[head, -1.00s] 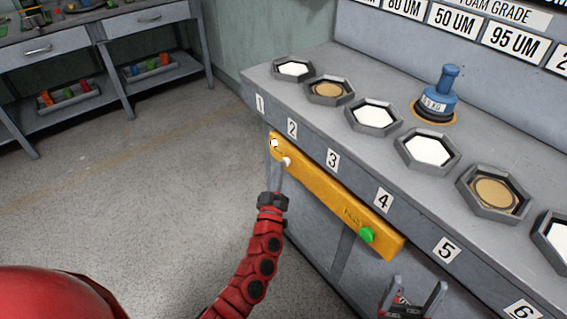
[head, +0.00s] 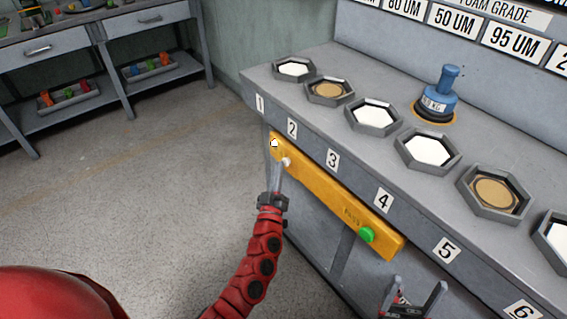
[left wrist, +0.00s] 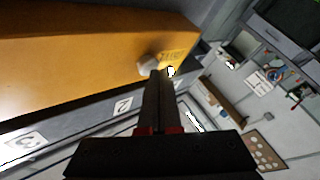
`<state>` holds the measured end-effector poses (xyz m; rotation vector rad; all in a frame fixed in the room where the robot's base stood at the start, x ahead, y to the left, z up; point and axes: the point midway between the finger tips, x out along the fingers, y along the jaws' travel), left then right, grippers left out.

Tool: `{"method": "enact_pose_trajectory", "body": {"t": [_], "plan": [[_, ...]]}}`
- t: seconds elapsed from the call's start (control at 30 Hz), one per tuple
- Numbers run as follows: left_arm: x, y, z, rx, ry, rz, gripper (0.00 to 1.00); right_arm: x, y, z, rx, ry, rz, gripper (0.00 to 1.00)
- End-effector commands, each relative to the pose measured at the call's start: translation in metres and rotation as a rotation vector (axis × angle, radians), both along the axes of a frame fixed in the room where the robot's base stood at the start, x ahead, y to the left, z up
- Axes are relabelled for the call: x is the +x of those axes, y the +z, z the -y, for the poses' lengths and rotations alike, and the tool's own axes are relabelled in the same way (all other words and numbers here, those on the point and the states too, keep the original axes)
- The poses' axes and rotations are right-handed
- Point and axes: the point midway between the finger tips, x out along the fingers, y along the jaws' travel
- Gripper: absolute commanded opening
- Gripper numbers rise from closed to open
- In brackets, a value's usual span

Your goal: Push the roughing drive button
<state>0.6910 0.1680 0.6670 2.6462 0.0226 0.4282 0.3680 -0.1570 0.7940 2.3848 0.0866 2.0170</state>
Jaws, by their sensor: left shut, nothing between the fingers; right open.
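A long yellow panel (head: 325,190) runs along the front of the grey bench. The labels are too blurred to tell which is the roughing drive. My left gripper (head: 283,168) is shut and empty, its tips at the white button. In the left wrist view the fingertips (left wrist: 158,73) are right beside the white button (left wrist: 148,66); contact cannot be told. My right gripper (head: 418,285) is open below the green button.
The bench top (head: 300,90) holds several hexagonal trays with white or tan contents and a blue weight (head: 437,95). Numbered labels line its front edge. A worktable (head: 100,30) with drawers stands at the back left. The floor (head: 150,190) between is clear.

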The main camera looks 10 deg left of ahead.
Motion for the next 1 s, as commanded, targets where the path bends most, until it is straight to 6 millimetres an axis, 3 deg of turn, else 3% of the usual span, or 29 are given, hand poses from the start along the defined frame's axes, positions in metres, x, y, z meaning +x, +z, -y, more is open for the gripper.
{"method": "enact_pose_trajectory", "body": {"t": [1.0], "plan": [[0.0073, 0.0013, 0.0062, 0.000, -0.002, 0.002, 0.00, 0.0000, -0.0006, 0.0000, 0.000, 0.000, 0.000, 0.78]]}}
